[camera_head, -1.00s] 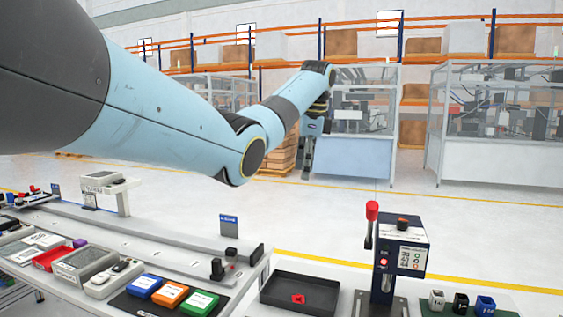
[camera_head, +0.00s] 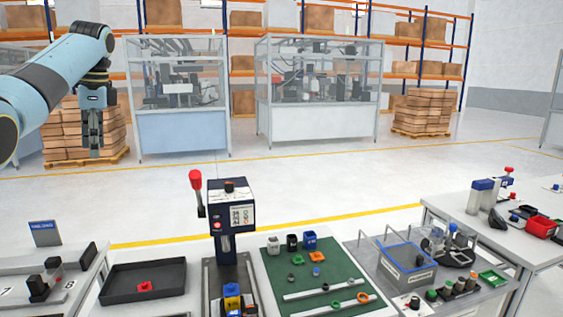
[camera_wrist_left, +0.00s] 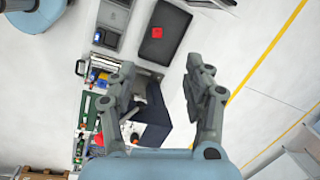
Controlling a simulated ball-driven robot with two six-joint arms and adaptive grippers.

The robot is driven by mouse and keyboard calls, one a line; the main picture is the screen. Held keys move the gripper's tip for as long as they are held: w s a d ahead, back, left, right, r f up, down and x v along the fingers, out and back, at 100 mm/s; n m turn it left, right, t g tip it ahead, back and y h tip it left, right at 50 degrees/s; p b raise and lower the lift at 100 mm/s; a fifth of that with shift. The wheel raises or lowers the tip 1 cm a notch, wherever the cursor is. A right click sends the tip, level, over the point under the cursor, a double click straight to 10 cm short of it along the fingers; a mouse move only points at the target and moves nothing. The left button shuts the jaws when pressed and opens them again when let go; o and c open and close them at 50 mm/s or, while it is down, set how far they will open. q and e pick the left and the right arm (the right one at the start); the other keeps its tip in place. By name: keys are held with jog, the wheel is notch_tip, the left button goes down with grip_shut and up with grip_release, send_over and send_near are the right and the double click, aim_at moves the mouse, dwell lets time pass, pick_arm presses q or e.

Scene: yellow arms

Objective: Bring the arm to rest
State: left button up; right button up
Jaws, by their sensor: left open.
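My left arm (camera_head: 55,72), pale blue with dark bands, reaches in from the left edge of the head view, raised above the benches. My left gripper (camera_head: 92,140) hangs below its wrist, pointing down, in front of the stacked brown boxes in the background. In the left wrist view my left gripper (camera_wrist_left: 159,65) has its two grey fingers spread wide, with nothing held between them. The bench lies well below the fingers. My right gripper is in neither view.
A dark tray (camera_head: 142,295) holds a small red part (camera_head: 145,286). A press with a red-knobbed lever (camera_head: 232,212) stands beside it. A green mat (camera_head: 325,280) bears several small parts. A grey fixture (camera_head: 408,262) stands further right. Air around the gripper looks clear.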

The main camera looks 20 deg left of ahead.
pick_arm(q)
jog(key=s+d+f+n+t+y, duration=0.1)
jog(key=s+d+f, duration=0.4)
jog(key=d+f, duration=0.5)
jog(key=s+d+f+t, duration=0.1)
jog(key=s+d+f, duration=0.4)
jog(key=d+f, duration=0.55)
jog(key=s+d+f+n+t+h, duration=0.1)
jog(key=s+d+n, duration=0.1)
jog(key=s+d, duration=0.35)
jog(key=s+d+n+h, duration=0.1)
jog(key=s+d, duration=0.1)
jog(key=s, duration=0.7)
jog(key=s+d+f+n+t, duration=0.1)
jog(key=s+d+n, duration=0.1)
jog(key=s+d, duration=0.35)
jog(key=s+a+f+g+b, duration=0.15)
jog(key=f+b, duration=0.55)
jog(key=f, duration=1.4)
jog(key=s+a+f+b, duration=0.25)
jog(key=f+b, duration=0.45)
jog(key=f, duration=1.4)
jog(key=s+f+b, duration=0.5)
jog(key=s+f, duration=0.3)
jog(key=f, duration=0.4)
jog(key=s+a+f+g+b, duration=0.1)
jog(key=s+f+b, duration=0.4)
jog(key=s+f, duration=0.4)
notch_tip(320, 180, down, 4)
jog(key=shift+s+n, duration=0.3)
